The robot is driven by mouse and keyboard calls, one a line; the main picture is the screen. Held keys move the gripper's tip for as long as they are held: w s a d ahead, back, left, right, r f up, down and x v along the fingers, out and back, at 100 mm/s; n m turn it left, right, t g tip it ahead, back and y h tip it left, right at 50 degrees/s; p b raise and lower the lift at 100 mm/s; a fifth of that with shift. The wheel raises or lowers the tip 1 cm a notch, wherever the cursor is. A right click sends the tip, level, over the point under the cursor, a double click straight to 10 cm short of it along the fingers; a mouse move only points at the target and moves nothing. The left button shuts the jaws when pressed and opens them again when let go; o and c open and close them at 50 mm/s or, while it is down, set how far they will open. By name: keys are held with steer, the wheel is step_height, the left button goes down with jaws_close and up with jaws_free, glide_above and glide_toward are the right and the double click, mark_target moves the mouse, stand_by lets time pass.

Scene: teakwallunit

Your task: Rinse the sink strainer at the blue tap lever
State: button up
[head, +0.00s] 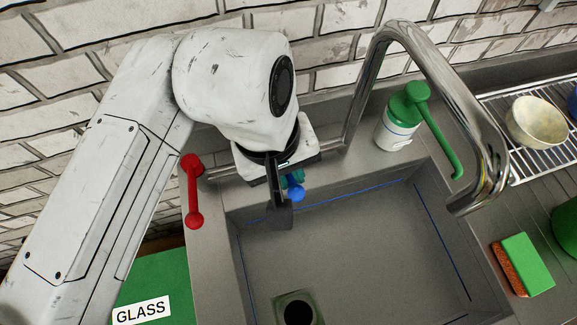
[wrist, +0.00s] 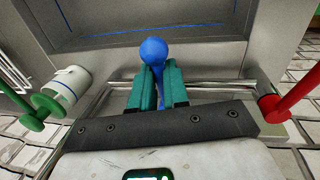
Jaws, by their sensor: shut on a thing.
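The blue tap lever (head: 297,195) is at the sink's back edge, with its round knob facing the basin. In the wrist view the blue lever (wrist: 153,50) stands between my teal fingers. My gripper (head: 286,180) is shut on the lever just below the knob, also in the wrist view (wrist: 158,84). The chrome tap (head: 487,150) arches over the right of the basin; no water shows from it.
A red lever (head: 193,190) is left of my gripper. A green-topped soap dispenser (head: 399,125) stands behind the basin. Right are a sponge (head: 528,266), a drying rack (head: 510,109) and a cream bowl (head: 536,121). A green GLASS bin (head: 160,280) is at lower left.

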jaws_close()
steer(key=shift+w+d+r+n+p, duration=0.15)
steer(key=shift+d+n+p, duration=0.2)
steer(key=shift+p, duration=0.25)
steer(key=shift+d+n, duration=0.1)
steer(key=shift+n, duration=0.25)
steer(key=o, duration=0.6)
jaws_free()
